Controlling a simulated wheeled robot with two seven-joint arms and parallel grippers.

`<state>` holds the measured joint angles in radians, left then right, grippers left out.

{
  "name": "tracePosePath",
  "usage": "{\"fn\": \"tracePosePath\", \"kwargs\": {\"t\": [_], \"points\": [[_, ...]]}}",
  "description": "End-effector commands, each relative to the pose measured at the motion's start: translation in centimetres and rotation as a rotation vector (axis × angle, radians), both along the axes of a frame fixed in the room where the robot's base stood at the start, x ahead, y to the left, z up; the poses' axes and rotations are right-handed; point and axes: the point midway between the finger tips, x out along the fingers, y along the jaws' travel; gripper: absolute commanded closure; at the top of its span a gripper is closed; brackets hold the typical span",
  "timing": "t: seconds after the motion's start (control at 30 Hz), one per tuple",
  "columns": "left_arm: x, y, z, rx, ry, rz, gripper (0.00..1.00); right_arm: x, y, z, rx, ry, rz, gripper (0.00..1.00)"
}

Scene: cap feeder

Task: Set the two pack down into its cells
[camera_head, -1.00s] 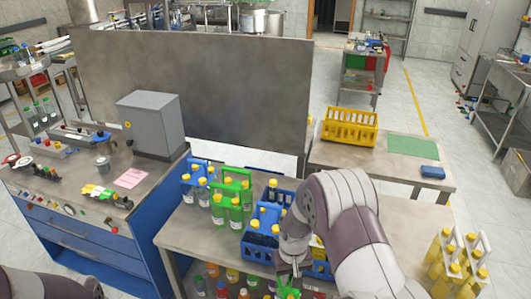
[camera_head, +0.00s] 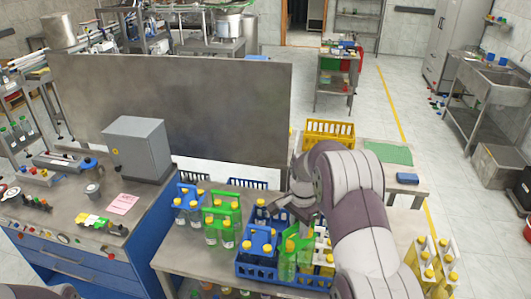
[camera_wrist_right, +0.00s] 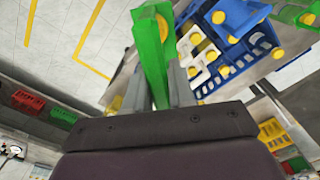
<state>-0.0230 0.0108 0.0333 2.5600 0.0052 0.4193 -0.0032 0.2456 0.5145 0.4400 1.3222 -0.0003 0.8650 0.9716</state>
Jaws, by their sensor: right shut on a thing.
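My right gripper (camera_head: 288,212) is shut on the green handle of a two pack (camera_head: 290,247) with green bottles and yellow caps. The pack hangs over the middle of a blue crate (camera_head: 256,271); I cannot tell how far its bottles are inside the cells. In the right wrist view the green handle (camera_wrist_right: 153,55) stands between the two fingers. A blue pack (camera_head: 258,243) sits in the crate's left part and a white-handled pack with yellow bottles (camera_head: 324,252) in its right part. The crate (camera_wrist_right: 262,42) also shows in the right wrist view. My left gripper is out of view.
A green pack (camera_head: 222,220) and a blue pack (camera_head: 187,203) stand left of the crate on the table (camera_head: 180,258). White-handled packs with yellow bottles (camera_head: 432,262) stand at the right. A yellow crate (camera_head: 329,134) and a green mat (camera_head: 388,153) lie behind.

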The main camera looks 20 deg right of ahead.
Motion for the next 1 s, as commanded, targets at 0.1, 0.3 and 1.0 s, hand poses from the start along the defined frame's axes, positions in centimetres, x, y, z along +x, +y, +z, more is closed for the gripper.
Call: {"fn": "tracePosePath", "kwargs": {"t": [0.1,0.3,1.0], "points": [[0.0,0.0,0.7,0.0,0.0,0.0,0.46,0.1,-0.5,1.6,0.0,-0.002,-0.175,1.0],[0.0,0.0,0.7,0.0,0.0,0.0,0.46,0.2,-0.7,2.6,-0.001,-0.004,-0.458,1.0],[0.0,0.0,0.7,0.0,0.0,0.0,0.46,-0.7,-0.4,3.0,0.0,-0.004,-0.909,1.0]]}}
